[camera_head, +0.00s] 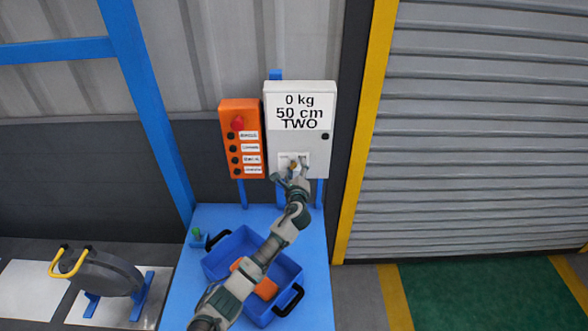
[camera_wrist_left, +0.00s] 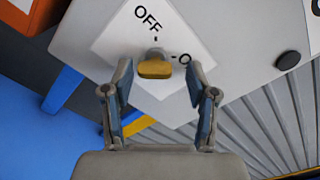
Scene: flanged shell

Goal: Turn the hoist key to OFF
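The hoist key (camera_wrist_left: 155,68) is a yellow key in a grey lock on a white label plate (camera_wrist_left: 118,38) marked OFF, with a partly hidden second mark to its right. The plate is on the light grey box (camera_head: 311,140), whose sign reads "0 kg 50 cm TWO". In the left wrist view my left gripper (camera_wrist_left: 157,88) is open, one finger on each side of the key, with visible gaps. In the head view my left gripper (camera_head: 292,175) is in front of the box's lower part and partly covers the key (camera_head: 293,165). My right gripper is not in view.
An orange control box (camera_head: 241,140) with a red button hangs just left of the grey box. Below, a blue table (camera_head: 318,290) holds a blue crate (camera_head: 228,250) with an orange item (camera_head: 266,288). A ribbed shutter (camera_head: 480,130) stands to the right.

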